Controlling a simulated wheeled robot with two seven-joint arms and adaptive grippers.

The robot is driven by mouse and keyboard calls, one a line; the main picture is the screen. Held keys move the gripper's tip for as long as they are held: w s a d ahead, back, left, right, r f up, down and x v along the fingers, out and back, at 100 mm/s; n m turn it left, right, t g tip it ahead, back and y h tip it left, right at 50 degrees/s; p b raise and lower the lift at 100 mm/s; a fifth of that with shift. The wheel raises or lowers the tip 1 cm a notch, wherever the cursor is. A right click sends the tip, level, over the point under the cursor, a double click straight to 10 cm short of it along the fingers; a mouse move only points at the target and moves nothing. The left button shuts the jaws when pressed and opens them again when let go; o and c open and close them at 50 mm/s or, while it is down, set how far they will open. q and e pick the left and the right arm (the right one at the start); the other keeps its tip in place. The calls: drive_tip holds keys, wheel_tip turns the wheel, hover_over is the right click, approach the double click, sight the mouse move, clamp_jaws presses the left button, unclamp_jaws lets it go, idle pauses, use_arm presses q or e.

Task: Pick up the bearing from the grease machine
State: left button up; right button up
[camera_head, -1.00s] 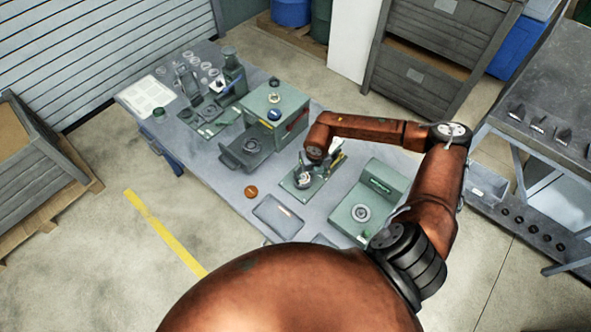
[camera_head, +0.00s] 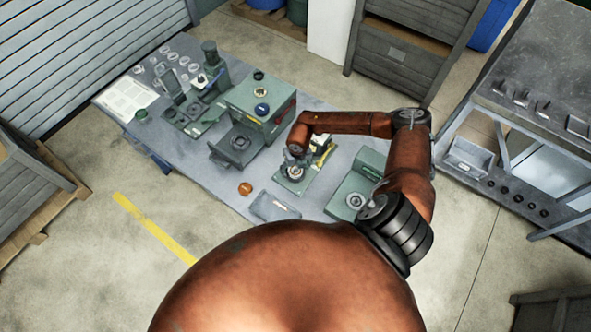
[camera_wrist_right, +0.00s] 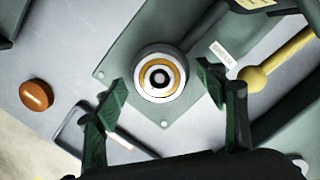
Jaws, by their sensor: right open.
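The grease machine (camera_head: 287,187) is a green plate with a round holder, near the middle of the table. It also fills the middle of the right wrist view (camera_wrist_right: 130,57). The bearing (camera_wrist_right: 149,88), a pale ring with a brass-coloured band and dark centre, sits in the round grey holder. My right gripper (camera_wrist_right: 160,78) is open, with one green finger on each side of the holder and visible gaps between. In the head view my right gripper (camera_head: 295,168) hangs over the machine, its fingers hard to make out. My left gripper is not in view.
A yellow-knobbed lever (camera_wrist_right: 253,77) stands close to the right finger. An orange-brown round piece (camera_head: 245,189) and a grey tray (camera_head: 272,207) lie nearby on the table. Green machines stand on both sides, one with a box body (camera_head: 258,100).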

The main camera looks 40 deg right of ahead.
drive_tip(key=shift+f, duration=0.1)
drive_tip(key=c, duration=1.4)
